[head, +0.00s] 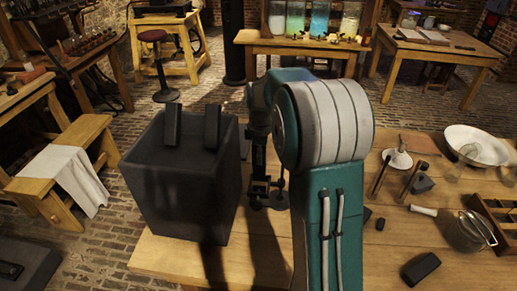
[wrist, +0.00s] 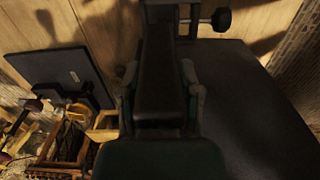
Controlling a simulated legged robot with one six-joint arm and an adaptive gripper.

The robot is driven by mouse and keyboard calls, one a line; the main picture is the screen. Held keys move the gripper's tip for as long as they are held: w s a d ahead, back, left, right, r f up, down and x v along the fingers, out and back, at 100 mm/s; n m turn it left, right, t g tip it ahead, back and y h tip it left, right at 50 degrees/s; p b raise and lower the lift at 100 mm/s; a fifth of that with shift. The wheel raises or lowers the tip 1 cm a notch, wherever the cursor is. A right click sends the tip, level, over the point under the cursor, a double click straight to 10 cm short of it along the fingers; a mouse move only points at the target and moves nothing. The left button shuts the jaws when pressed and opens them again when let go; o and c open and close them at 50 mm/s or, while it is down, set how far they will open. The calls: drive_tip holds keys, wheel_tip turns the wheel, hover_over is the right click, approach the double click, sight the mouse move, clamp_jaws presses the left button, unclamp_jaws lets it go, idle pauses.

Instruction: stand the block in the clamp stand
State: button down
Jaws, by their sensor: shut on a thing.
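My gripper (wrist: 160,92) is shut on a dark, long block (wrist: 160,70) between its two fingers in the wrist view. A small black clamp stand (head: 268,192) with knobs stands on the wooden table, just left of my arm. What looks like its metal rod and black knob (wrist: 221,19) shows at the top of the wrist view, near the block's far end. I cannot tell whether the block touches the stand.
A large dark box (head: 180,190) with two upright bars stands close left of the clamp stand. At the right are a white bowl (head: 476,146), a strainer (head: 470,228), a small dark block (head: 420,268) and a wooden rack (head: 497,222).

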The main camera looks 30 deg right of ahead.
sight(261, 176)
drive_tip(key=shift+d+f, duration=0.1)
drive_tip(key=shift+f, duration=0.25)
drive_tip(key=shift+a, duration=0.35)
drive_tip(key=shift+s+d+f, duration=0.1)
drive_tip(key=shift+d+f, duration=0.05)
drive_tip(key=shift+d, duration=0.2)
drive_tip(key=shift+a+f, duration=0.1)
drive_tip(key=shift+a, duration=0.05)
drive_tip(key=shift+f, duration=3.85)
idle(1.3)
drive_tip(key=shift+c, duration=1)
unclamp_jaws()
